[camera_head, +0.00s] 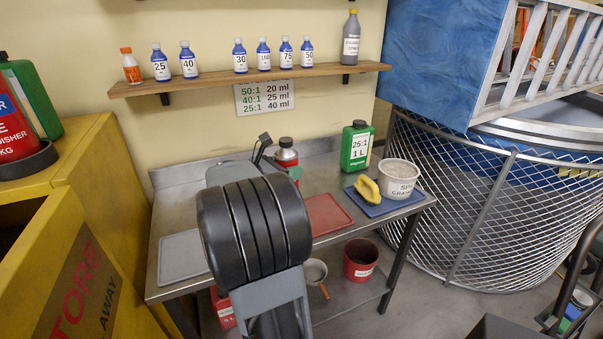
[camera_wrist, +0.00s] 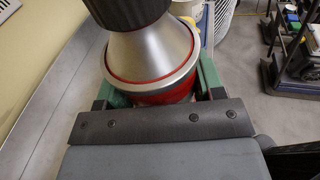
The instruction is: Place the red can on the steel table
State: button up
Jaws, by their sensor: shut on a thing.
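The red can (camera_wrist: 165,97) has a silver cone top and a dark cap. In the wrist view it stands between the green fingers of my gripper (camera_wrist: 160,88), which is shut on it. In the head view the can (camera_head: 287,155) shows above the back of the steel table (camera_head: 320,178), partly hidden behind my arm. One green fingertip of my gripper (camera_head: 294,172) shows beside it. The can's base is hidden, so I cannot tell whether it touches the table top.
On the table are a grey tray (camera_head: 181,258), a red tray (camera_head: 325,214) and a blue tray (camera_head: 385,205) with a yellow cloth-like thing (camera_head: 367,188) and a white tub (camera_head: 398,180). A green jug (camera_head: 357,147) stands behind. A shelf of bottles (camera_head: 215,78) hangs above.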

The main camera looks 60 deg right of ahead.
jog(key=d+f+g+b, duration=0.1)
jog(key=d+f+b, duration=0.4)
jog(key=f, duration=0.6)
jog(key=shift+w+d+m+y+b, duration=0.2)
jog(key=shift+w+m+y+b, duration=0.25)
jog(key=shift+b, duration=0.2)
jog(key=shift+f, duration=0.45)
jog(key=o, duration=1.1)
jog(key=shift+o, duration=0.2)
jog(key=v, duration=1.3)
jog(key=shift+a, duration=0.4)
jog(key=shift+w, duration=0.2)
